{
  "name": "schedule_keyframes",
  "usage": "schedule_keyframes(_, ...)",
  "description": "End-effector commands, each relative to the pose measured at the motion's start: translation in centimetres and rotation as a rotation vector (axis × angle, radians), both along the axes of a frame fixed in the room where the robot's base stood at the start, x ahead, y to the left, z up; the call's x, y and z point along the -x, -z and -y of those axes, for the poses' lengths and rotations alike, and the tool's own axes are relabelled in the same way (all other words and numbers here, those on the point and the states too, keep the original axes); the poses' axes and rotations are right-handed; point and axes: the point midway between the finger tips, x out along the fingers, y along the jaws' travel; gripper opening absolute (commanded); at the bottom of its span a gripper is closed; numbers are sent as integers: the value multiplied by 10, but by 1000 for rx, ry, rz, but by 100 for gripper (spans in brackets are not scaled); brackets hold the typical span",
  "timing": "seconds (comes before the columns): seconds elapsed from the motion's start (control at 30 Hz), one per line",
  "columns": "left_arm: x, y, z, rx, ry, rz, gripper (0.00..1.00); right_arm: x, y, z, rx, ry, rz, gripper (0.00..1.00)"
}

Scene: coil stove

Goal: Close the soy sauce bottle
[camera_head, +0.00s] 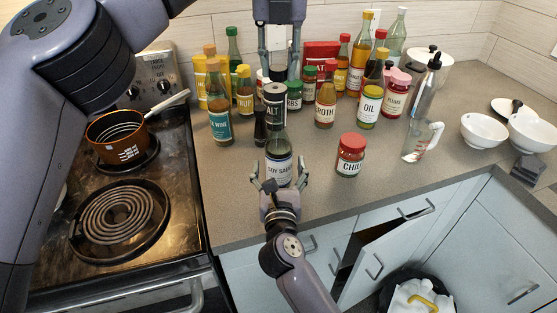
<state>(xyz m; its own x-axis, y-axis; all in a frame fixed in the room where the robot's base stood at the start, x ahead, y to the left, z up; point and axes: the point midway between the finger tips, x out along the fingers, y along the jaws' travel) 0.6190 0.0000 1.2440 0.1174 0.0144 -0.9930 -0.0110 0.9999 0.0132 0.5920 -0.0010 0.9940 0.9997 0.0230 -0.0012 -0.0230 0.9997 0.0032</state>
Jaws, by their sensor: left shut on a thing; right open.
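The soy sauce bottle (279,167) stands upright near the counter's front edge, with a pale label and dark green glass above it. Its top is hard to make out against a black-topped salt container (274,107), so I cannot tell whether a cap is on it. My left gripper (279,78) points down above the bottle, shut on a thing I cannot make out. My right gripper (280,175) is open at the bottle's lower part, one finger on either side.
Several bottles and jars crowd the back counter, including the wine bottle (219,125) and broth bottle (325,104). The chili jar (350,158) stands to the right, beyond it a glass measuring cup (421,142). A pot (117,142) sits on the stove at left.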

Motion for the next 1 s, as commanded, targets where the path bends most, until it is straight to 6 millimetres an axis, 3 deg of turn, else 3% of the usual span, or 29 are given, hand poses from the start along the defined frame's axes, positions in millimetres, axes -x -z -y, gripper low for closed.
schedule_keyframes(0.2,0,0,0,0,0,0,17,-22,0,-1,1,-1,0,77)
schedule_keyframes(0.57,0,0,0,0,0,0,17,-26,0,-1,0,-1,0,77)
schedule_keyframes(1.0,0,0,0,0,0,0,17,-26,0,-1,1,-1,0,49)
